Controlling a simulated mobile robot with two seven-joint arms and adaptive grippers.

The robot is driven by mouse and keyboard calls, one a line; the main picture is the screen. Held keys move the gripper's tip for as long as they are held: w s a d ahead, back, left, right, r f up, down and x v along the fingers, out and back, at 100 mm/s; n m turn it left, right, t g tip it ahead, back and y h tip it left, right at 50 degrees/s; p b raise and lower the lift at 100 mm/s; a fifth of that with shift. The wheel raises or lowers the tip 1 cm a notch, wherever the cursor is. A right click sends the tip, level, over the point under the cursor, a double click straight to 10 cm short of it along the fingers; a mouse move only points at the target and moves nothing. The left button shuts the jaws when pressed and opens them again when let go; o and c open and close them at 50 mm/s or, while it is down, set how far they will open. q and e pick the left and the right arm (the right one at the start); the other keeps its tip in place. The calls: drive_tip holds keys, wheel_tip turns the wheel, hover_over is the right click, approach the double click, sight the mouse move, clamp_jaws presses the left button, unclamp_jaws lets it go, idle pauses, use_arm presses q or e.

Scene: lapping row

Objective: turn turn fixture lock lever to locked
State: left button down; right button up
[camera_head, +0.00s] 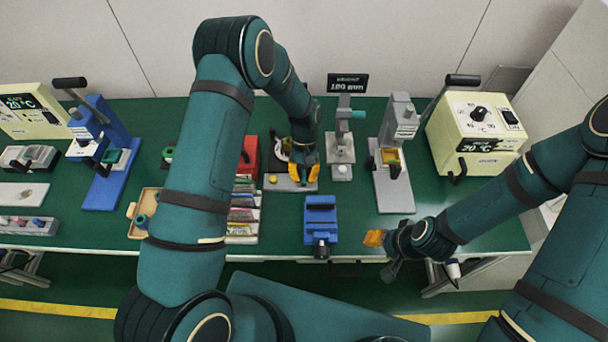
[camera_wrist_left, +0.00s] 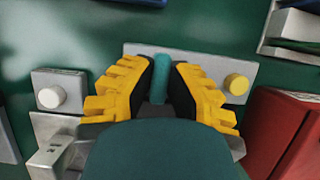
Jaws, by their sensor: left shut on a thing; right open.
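The fixture is a low grey plate with a yellow knob (camera_head: 273,180) on the green bench, partly hidden by my left gripper (camera_head: 304,175). In the left wrist view the grey fixture plate (camera_wrist_left: 212,62) and yellow knob (camera_wrist_left: 236,84) lie behind the fingers. An upright teal lever (camera_wrist_left: 161,66) stands between the yellow fingers of my left gripper (camera_wrist_left: 158,92), which is shut on it. The lever's lower end is hidden by the gripper. My right gripper (camera_head: 374,239) is open and empty near the bench's front edge.
A blue vise (camera_head: 320,215) sits in front of the fixture. A grey stand with a teal handle (camera_head: 357,115) and a grey press (camera_head: 394,190) are to the right. A red box (camera_head: 250,155) is to the left. A cream oven (camera_head: 485,145) stands far right.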

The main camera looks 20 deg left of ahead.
use_arm(q)
drive_tip(key=shift+s+f, duration=0.1)
drive_tip(key=c, duration=0.9)
unclamp_jaws()
drive_tip(key=shift+c, duration=0.2)
drive_tip(key=v, duration=1.2)
use_arm(e)
drive_tip(key=shift+r, duration=0.1)
